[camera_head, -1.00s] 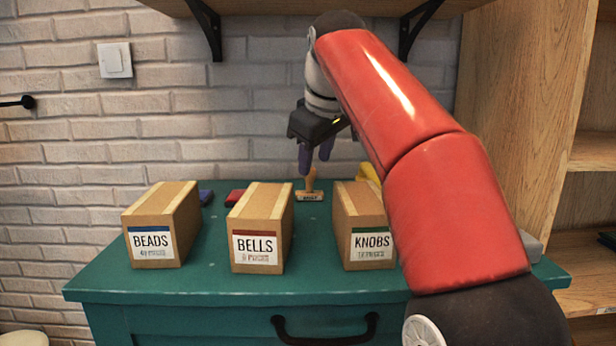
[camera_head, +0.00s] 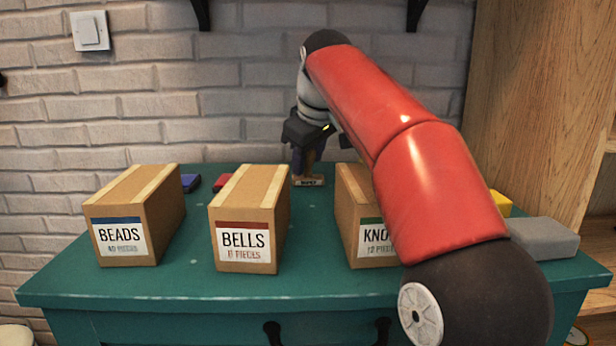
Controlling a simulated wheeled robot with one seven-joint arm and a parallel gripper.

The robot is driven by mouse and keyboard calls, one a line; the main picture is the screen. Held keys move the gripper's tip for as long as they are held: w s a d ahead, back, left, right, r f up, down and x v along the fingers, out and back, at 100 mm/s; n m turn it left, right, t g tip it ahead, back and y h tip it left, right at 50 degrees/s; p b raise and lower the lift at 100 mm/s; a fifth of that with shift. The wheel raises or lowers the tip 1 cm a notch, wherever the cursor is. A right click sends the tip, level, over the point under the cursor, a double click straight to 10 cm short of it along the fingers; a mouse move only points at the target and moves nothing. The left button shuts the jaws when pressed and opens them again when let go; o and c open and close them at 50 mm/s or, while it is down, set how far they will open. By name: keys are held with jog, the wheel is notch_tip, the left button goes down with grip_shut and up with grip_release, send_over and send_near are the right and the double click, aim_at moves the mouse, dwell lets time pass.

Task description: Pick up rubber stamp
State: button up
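The rubber stamp (camera_head: 309,181) stands upright at the back of the green cabinet top, between the BELLS and KNOBS boxes. It has a wooden handle and a pale labelled base. My gripper (camera_head: 306,160) is down at the stamp, with its dark fingers around or in front of the handle. The fingers hide most of the handle, and I cannot tell whether they are closed on it. The base appears to rest on the cabinet top.
The BEADS box (camera_head: 140,214), BELLS box (camera_head: 250,218) and KNOBS box (camera_head: 355,215) stand in front on the green cabinet (camera_head: 190,285). A blue pad (camera_head: 189,182) and red pad (camera_head: 222,181) lie behind. A grey block (camera_head: 543,238) and yellow item (camera_head: 502,203) sit right.

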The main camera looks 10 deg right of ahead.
jog(key=c, duration=0.7)
jog(key=shift+c, duration=0.2)
notch_tip(320, 180, up, 9)
jog(key=p, duration=0.5)
jog(key=shift+w+f, duration=0.1)
jog(key=shift+f, duration=0.1)
jog(key=shift+r, duration=0.7)
